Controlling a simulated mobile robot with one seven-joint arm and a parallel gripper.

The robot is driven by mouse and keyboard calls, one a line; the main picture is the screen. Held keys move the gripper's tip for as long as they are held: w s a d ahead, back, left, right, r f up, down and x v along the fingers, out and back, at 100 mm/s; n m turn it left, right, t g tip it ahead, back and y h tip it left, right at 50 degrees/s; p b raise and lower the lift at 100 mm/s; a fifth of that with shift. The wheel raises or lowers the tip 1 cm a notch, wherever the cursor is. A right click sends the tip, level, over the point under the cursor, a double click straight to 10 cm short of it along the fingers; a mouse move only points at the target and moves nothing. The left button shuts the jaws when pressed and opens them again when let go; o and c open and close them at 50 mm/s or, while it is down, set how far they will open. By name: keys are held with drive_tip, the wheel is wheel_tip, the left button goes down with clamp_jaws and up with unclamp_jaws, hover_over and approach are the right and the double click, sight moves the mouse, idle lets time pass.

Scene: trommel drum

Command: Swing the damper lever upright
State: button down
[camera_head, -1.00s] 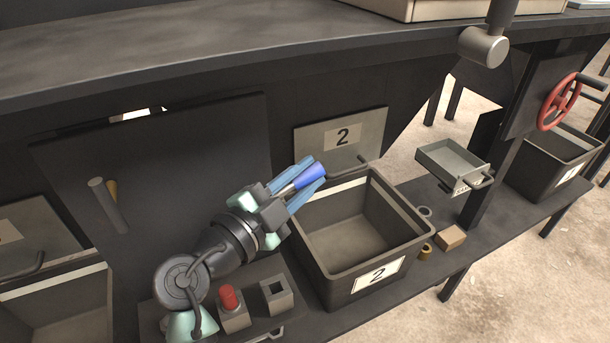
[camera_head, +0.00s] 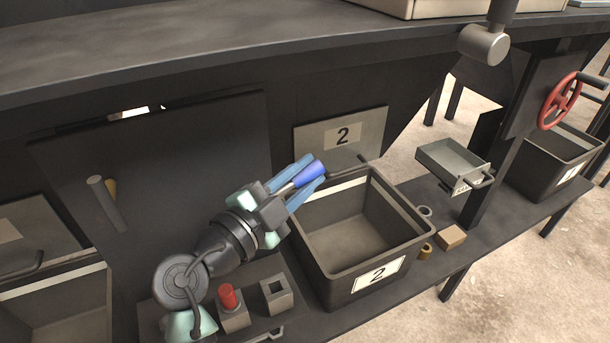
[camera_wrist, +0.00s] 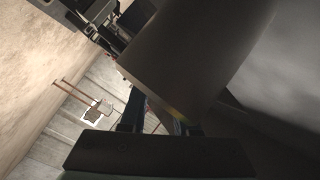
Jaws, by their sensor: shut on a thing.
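A lever with a blue grip (camera_head: 308,176) and a bare metal rod, which I take for the damper lever, shows in the head view in front of the dark panel. It leans, with its blue end up and to the right. My gripper (camera_head: 314,171) is shut on it, with one light-blue finger along each side. The lever's lower end and pivot are hidden behind my gripper. In the wrist view a large brownish surface fills the middle very close up, and the grip on the lever cannot be made out there.
An open bin marked 2 (camera_head: 326,278) stands just right of my gripper. A red button (camera_head: 229,297) and a grey square socket block (camera_head: 276,295) sit below. A grey bar (camera_head: 107,205) juts from the panel at left. A small drawer (camera_head: 452,163) and red handwheel (camera_head: 559,101) are right.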

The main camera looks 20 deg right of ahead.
drive_tip(key=shift+f+b, duration=0.1)
drive_tip(key=shift+b, duration=0.85)
drive_tip(key=b, duration=0.1)
drive_tip(key=h+b, duration=0.1)
drive_tip(key=b, duration=0.1)
drive_tip(key=shift+a+r+n+t, duration=0.2)
drive_tip(key=shift+a+n+t, duration=0.05)
drive_tip(key=shift+n+t, duration=0.15)
drive_tip(key=r+t+h+b, duration=0.1)
drive_tip(key=b, duration=0.3)
drive_tip(key=a+n+h+b, duration=0.1)
drive_tip(key=b, duration=0.3)
drive_tip(key=shift+s+a+r+n+t, duration=0.1)
drive_tip(key=shift+a+r+n+t, duration=0.1)
drive_tip(key=shift+r+n+t, duration=0.15)
drive_tip(key=a+r+n+t+h+b, duration=0.1)
drive_tip(key=a+r+n+t+b, duration=0.1)
drive_tip(key=b, duration=0.5)
drive_tip(key=shift+a+r+n+t+h, duration=0.1)
drive_tip(key=shift+r+n+t+h, duration=0.05)
drive_tip(key=shift+n+t+h, duration=0.25)
drive_tip(key=a+r+n+t+b, duration=0.1)
drive_tip(key=n+t+b, duration=0.1)
drive_tip(key=b, duration=0.1)
drive_tip(key=shift+a+r, duration=0.1)
drive_tip(key=shift+a, duration=0.1)
drive_tip(key=c, duration=0.7)
unclamp_jaws()
drive_tip(key=shift+r, duration=0.1)
drive_tip(key=shift+o, duration=0.2)
